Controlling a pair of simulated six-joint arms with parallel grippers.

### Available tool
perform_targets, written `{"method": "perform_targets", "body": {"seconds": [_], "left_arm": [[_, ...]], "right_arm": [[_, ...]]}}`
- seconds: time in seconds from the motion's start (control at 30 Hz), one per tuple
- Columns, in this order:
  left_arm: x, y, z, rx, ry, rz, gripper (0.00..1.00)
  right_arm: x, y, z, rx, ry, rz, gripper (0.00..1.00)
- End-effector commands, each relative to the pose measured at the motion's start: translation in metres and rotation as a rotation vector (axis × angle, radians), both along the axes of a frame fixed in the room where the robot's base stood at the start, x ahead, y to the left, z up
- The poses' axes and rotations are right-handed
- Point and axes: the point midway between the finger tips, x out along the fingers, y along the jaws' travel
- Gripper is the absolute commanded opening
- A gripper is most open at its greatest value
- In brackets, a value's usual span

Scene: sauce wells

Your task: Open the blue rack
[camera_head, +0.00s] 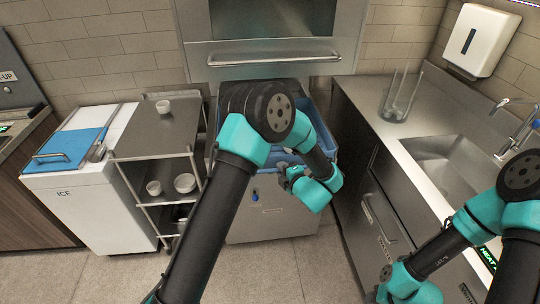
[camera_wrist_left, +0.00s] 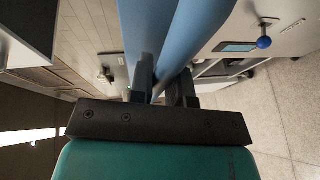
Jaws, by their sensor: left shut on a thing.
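The blue rack (camera_head: 281,158) shows partly behind my left arm in the head view, inside the steel unit below the long handle. Much of it is hidden by my arm. My left gripper (camera_head: 284,181) is at its front edge. In the left wrist view, my left gripper (camera_wrist_left: 163,88) is shut on a blue edge of the rack (camera_wrist_left: 148,30), which runs up from between the fingers. My right arm is at the lower right of the head view, and its gripper is out of the frame.
A steel shelf cart (camera_head: 160,133) with small white bowls stands left of the unit, next to a white ice bin (camera_head: 85,205). A steel counter with a sink (camera_head: 455,165) and clear containers (camera_head: 398,105) is at right. The floor in front is clear.

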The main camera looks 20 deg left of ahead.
Motion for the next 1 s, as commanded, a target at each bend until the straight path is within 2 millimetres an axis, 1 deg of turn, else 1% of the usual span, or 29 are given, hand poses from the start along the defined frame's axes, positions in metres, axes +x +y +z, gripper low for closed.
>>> {"method": "perform_targets", "body": {"seconds": [0.03, 0.2, 0.3, 0.4, 0.57, 0.87, 0.9, 1.0], "left_arm": [[-0.012, -0.006, 0.000, 0.002, 0.004, -0.003, 0.00], [-0.044, -0.021, 0.000, 0.002, 0.002, -0.002, 0.00], [-0.057, -0.027, 0.000, 0.001, 0.002, 0.001, 0.00], [-0.065, -0.031, 0.000, 0.001, 0.001, 0.000, 0.00], [-0.072, -0.034, 0.000, 0.000, 0.000, 0.002, 0.00], [-0.072, -0.034, 0.000, 0.000, 0.000, 0.003, 0.00], [-0.072, -0.034, 0.000, 0.000, 0.000, 0.003, 0.18], [-0.072, -0.034, 0.000, 0.000, -0.001, 0.002, 0.27]], "right_arm": [[0.000, 0.000, 0.000, 0.000, 0.000, 0.000, 0.43], [0.000, 0.000, 0.000, 0.000, 0.000, 0.000, 0.43], [0.000, 0.000, 0.000, 0.000, 0.000, 0.000, 0.43], [0.000, 0.000, 0.000, 0.000, 0.000, 0.000, 0.43], [0.000, 0.000, 0.000, 0.000, 0.000, 0.000, 0.43], [0.000, 0.000, 0.000, 0.000, 0.000, 0.000, 0.43], [0.000, 0.000, 0.000, 0.000, 0.000, 0.000, 0.43], [0.000, 0.000, 0.000, 0.000, 0.000, 0.000, 0.43]]}}
